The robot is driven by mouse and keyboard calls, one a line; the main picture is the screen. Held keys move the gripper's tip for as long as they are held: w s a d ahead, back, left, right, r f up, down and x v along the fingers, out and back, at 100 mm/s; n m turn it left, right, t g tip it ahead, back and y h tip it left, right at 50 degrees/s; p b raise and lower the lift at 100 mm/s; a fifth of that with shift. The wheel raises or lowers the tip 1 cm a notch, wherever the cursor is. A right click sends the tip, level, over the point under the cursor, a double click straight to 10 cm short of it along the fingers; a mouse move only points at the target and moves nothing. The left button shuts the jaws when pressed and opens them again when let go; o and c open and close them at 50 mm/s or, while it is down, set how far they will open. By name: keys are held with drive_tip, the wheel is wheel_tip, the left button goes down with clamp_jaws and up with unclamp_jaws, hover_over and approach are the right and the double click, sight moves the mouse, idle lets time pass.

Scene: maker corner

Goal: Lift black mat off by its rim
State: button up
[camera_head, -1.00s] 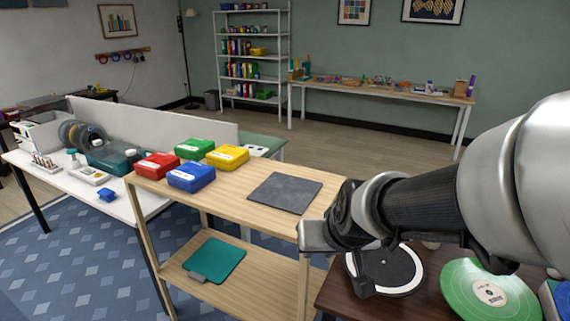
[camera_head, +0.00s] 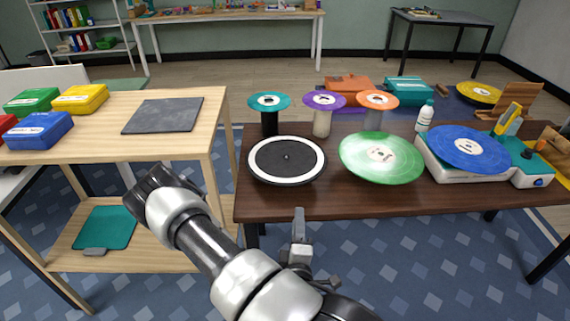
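Nothing held shows.
A green record (camera_head: 381,156) lies right of the mat; a blue record (camera_head: 467,147) is on a player. Stands with teal (camera_head: 269,102), purple (camera_head: 324,101) and orange (camera_head: 377,100) discs rise behind. A dark square sheet (camera_head: 163,115) lies on the wooden shelf at left.

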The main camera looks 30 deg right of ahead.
drive_tip(key=n+t, duration=0.1)
drive_tip(key=n, duration=0.1)
drive_tip(key=y+b, duration=0.1)
drive_tip(key=b, duration=0.8)
approach(294, 179)
drive_tip(key=w, duration=0.1)
drive_tip(key=w+d+f, duration=0.1)
drive_tip(key=w, duration=0.1)
drive_tip(key=shift+w+d+f, duration=0.2)
drive_tip(key=shift+w+d, duration=0.1)
drive_tip(key=shift+d+r+x, duration=0.1)
drive_tip(key=shift+r+x, duration=0.05)
drive_tip(key=shift+x, duration=0.85)
drive_tip(key=shift+d+r+x, duration=0.1)
drive_tip(key=shift+r+x, duration=0.05)
drive_tip(key=shift+x, duration=0.85)
drive_tip(key=shift+d+r+x, duration=0.1)
drive_tip(key=shift+r+x, duration=0.1)
drive_tip(key=shift+x, duration=0.8)
drive_tip(key=shift+s+a, duration=0.1)
drive_tip(key=shift+s, duration=0.1)
clamp_jaws()
